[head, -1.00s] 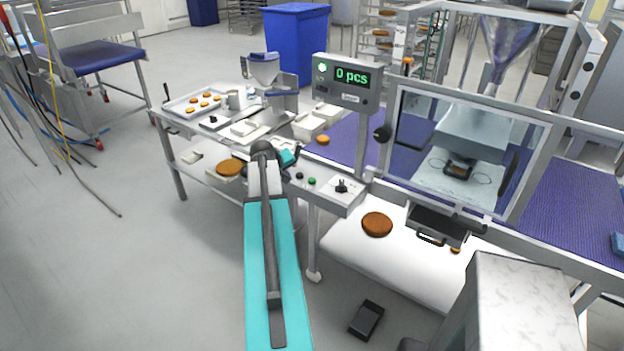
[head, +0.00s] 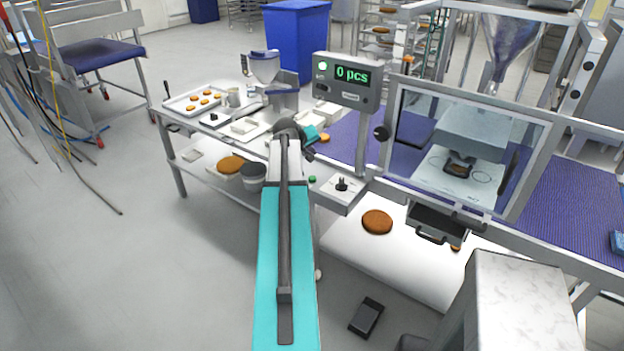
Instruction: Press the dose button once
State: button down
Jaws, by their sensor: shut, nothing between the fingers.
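The control box (head: 340,192) sits at the front of the machine. It has a green button (head: 312,179) near its left end and a black switch (head: 341,183) further right. I cannot read which control is the dose button. My gripper (head: 310,154) is small and dark at the end of my teal wrist, above and behind the green button in the picture, apart from it. It is shut and empty. My arm hides the left end of the box. The display (head: 347,80) above reads "0 pcs" with a green light lit.
A guarded depositor with a clear panel (head: 470,140) stands right, over a purple belt (head: 575,205). A side table (head: 185,140) stands left. A black pedal (head: 367,317) is on the floor. Open floor lies left.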

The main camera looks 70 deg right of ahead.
aim_at(311, 179)
jog(key=shift+f+b, duration=2.05)
jog(key=shift+f, duration=2.15)
jog(key=shift+f, duration=0.1)
jog(key=shift+f+b, duration=0.35)
jog(key=shift+b, duration=0.05)
jog(key=shift+f+b, duration=0.4)
jog(key=shift+f, duration=0.2)
jog(key=shift+r, duration=0.2)
jog(key=shift+r+p, duration=0.45)
jog(key=shift+r, duration=0.35)
jog(key=shift+r, duration=0.15)
jog(key=shift+r+p, duration=1.15)
jog(key=shift+r, duration=1.25)
